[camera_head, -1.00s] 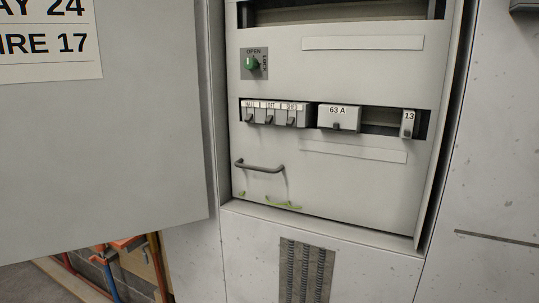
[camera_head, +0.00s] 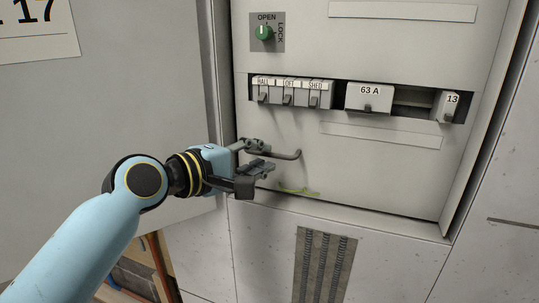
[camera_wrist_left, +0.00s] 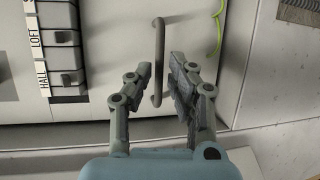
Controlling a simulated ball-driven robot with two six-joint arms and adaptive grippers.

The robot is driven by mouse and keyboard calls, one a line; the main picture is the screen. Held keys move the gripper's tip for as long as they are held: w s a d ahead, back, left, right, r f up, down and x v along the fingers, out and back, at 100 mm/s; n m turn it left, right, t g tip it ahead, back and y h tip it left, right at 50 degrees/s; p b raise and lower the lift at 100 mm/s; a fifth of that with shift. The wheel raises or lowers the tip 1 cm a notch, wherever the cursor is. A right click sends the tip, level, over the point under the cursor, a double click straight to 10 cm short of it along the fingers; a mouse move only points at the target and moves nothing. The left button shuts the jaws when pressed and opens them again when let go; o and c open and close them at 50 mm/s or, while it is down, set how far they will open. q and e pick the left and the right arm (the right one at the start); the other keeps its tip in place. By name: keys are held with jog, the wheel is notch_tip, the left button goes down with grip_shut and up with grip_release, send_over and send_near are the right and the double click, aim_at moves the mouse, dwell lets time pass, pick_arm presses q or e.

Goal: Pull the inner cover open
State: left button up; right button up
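The inner cover (camera_head: 390,170) is a flat pale panel, closed in the cabinet opening. Its dark bar handle (camera_head: 286,156) sits at the lower left of the cover, partly hidden by my left gripper. My left gripper (camera_head: 262,158) is open at the handle. In the left wrist view the handle (camera_wrist_left: 158,50) runs lengthwise between the two spread fingers (camera_wrist_left: 160,70), with gaps showing on both sides. A green knob (camera_head: 264,33) on the cover points up towards OPEN on its OPEN/LOCK plate. My right gripper is not in view.
The outer door (camera_head: 110,110) stands swung open on the left, close to my left arm. Breaker switches (camera_head: 288,92) and a 63 A block (camera_head: 369,98) sit in a slot above the handle. A green-yellow wire (camera_head: 298,191) hangs low on the cover. A vent (camera_head: 324,265) is below.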

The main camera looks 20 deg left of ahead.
aim_at(268, 156)
pick_arm(q)
jog(key=shift+x, duration=1.2)
jog(key=shift+w+d+f, duration=0.1)
jog(key=shift+w+d, duration=0.1)
jog(key=shift+w, duration=0.05)
jog(key=c, duration=0.3)
grip_shut()
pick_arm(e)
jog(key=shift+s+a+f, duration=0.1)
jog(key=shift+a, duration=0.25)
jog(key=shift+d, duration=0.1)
